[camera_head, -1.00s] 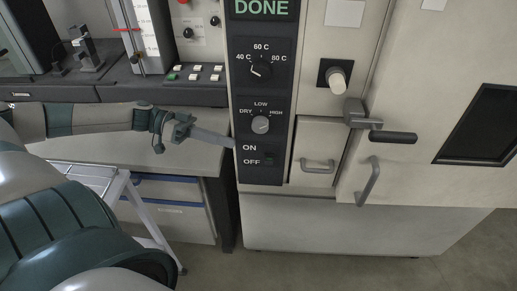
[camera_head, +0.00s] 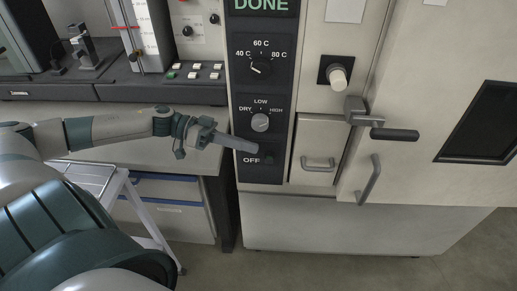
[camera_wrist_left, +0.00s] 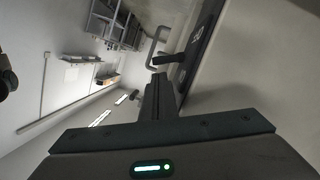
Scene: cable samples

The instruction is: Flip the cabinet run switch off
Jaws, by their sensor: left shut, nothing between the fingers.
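The cabinet run switch (camera_head: 268,160) is at the bottom of the dark control panel (camera_head: 243,175), beside the OFF label. The ON label above it is hidden behind my left gripper's fingers. My left gripper (camera_head: 258,149) is shut and empty. Its fingertips are in front of the panel, just above the switch in the head view; I cannot tell whether they touch it. My right gripper is not in view.
Above the switch are the mode knob (camera_head: 260,122) and temperature knob (camera_head: 261,68). To the right are a drawer handle (camera_head: 318,164) and a door latch (camera_head: 393,134). A white cart (camera_head: 92,178) stands at lower left, under my left arm.

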